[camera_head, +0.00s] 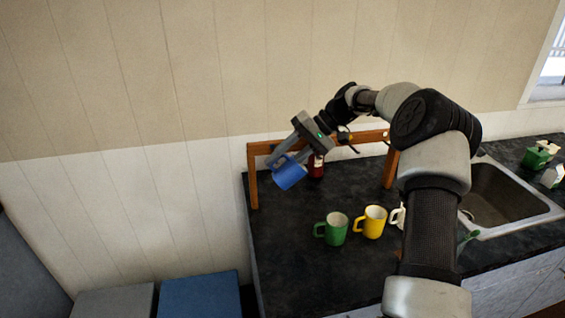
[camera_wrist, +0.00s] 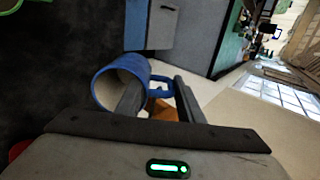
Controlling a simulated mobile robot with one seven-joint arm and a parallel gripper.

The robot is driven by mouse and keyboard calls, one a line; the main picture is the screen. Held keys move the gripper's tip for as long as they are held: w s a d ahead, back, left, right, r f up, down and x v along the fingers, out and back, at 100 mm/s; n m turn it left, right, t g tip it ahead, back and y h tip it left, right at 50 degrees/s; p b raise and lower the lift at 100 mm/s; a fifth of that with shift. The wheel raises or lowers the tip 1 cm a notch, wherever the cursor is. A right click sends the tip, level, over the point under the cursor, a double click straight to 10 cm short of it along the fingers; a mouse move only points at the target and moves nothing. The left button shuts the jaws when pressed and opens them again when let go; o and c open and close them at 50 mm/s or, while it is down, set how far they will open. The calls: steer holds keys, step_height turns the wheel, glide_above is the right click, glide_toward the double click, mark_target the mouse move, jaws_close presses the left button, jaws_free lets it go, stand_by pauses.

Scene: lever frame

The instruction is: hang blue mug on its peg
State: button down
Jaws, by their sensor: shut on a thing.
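The blue mug (camera_head: 290,173) is held tilted in the air, in front of the left part of the wooden frame (camera_head: 253,185). My gripper (camera_head: 280,157) is shut on it. In the wrist view, one finger is inside the mouth of the blue mug (camera_wrist: 140,68). The other finger is outside, on the handle side, and the blue handle shows between them. The frame has a top bar and two posts. My gripper and wrist cover part of the bar, so I cannot make out the blue mug's peg.
A red object (camera_head: 316,166) is just right of the blue mug. A green mug (camera_head: 336,230), a yellow mug (camera_head: 374,222) and a partly hidden white mug (camera_head: 398,216) stand on the dark counter (camera_head: 290,265). A sink (camera_head: 505,195) is at the right.

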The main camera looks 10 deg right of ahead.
steer(key=shift+w+r+p, duration=0.1)
steer(key=shift+w+p, duration=0.8)
steer(key=shift+w, duration=0.35)
steer(key=shift+w+f+p, duration=0.25)
steer(key=shift+w+p, duration=0.2)
steer(key=shift+w, duration=0.05)
steer(key=shift+a+f+b, duration=0.2)
steer(key=shift+f, duration=0.3)
steer(key=shift+a+f+b, duration=0.2)
steer(key=shift+f, duration=0.25)
stand_by(1.2)
steer(key=c, duration=1.1)
jaws_free()
